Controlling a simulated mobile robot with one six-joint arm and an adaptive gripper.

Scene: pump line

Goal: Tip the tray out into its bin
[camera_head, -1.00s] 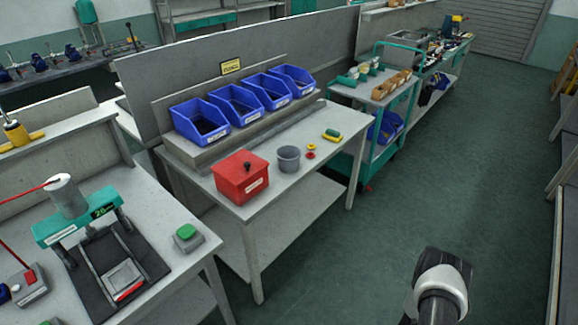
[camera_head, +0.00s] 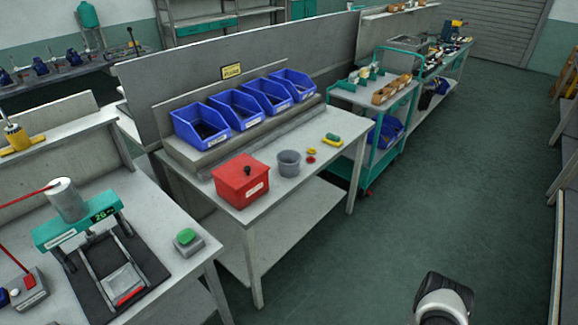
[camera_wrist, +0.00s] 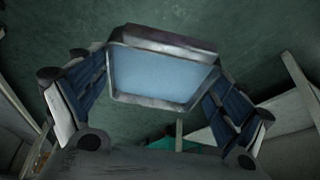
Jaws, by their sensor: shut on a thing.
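In the wrist view my gripper (camera_wrist: 158,92) is shut on a metal tray (camera_wrist: 150,103), with one dark ribbed finger at each side of it. The tray has a raised metal rim and a pale blue flat inside face. I see nothing lying on that face. Green floor shows around the tray. In the head view neither the gripper nor the tray shows. Several blue bins (camera_head: 238,106) stand in a row on the raised back shelf of the middle bench. I cannot tell which bin belongs to the tray.
A press bench (camera_head: 178,295) is at left. The floor (camera_head: 450,190) at right is clear.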

